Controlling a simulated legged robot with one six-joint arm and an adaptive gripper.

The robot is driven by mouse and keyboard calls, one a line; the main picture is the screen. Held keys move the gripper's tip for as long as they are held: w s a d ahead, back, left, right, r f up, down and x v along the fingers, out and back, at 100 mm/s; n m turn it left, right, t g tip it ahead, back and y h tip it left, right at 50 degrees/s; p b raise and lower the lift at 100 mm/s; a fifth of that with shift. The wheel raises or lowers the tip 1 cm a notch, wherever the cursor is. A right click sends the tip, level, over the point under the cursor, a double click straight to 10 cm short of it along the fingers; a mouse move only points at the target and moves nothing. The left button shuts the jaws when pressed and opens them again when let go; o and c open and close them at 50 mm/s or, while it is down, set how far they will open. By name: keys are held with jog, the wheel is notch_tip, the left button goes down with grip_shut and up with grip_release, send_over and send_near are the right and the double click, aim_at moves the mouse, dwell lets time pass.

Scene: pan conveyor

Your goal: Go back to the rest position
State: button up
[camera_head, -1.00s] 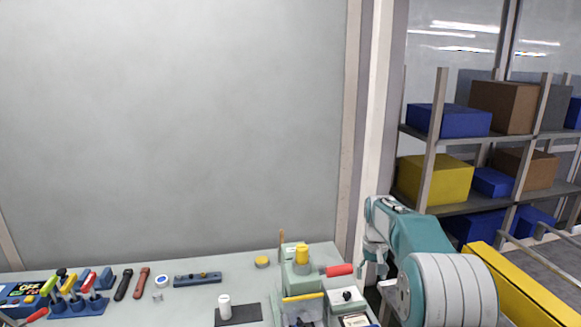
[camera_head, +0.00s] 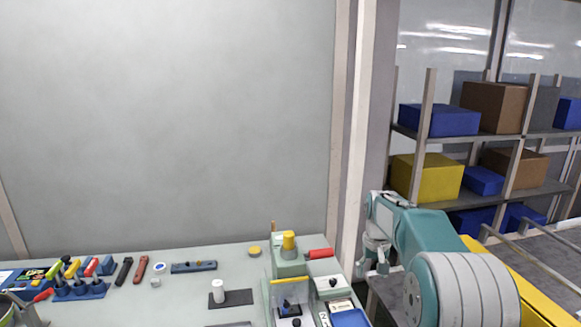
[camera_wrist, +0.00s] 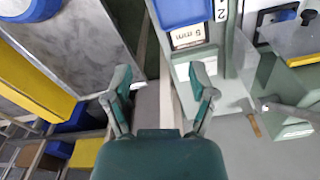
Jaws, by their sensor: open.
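My gripper (camera_wrist: 160,98) is open and empty in the wrist view, its two teal fingers spread apart. Beneath it lie the edge of the grey workbench and the gap beside it. In the head view my gripper (camera_head: 373,264) hangs from the folded teal arm, just right of the bench's right edge. Nothing is between the fingers. The fingertips are small in the head view.
The workbench (camera_head: 130,300) carries a green fixture with a red handle (camera_head: 319,254), a white cylinder on a dark mat (camera_head: 232,298) and several tools at left. A shelf with a yellow box (camera_head: 427,177) stands at right. A yellow conveyor rail (camera_head: 530,292) lies beside my arm.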

jog(key=s+a+r+t, duration=0.1)
jog(key=s+a+r, duration=0.1)
jog(key=s+r, duration=0.5)
jog(key=s+a+r+t, duration=0.1)
jog(key=s+r, duration=0.3)
jog(key=s, duration=0.5)
jog(key=s+a+f+t, duration=0.1)
jog(key=s, duration=0.9)
jog(key=s+a+f+t, duration=0.1)
jog(key=s+f+t, duration=0.1)
jog(key=s, duration=0.7)
jog(key=shift+s+n, duration=0.3)
jog(key=shift+s, duration=0.05)
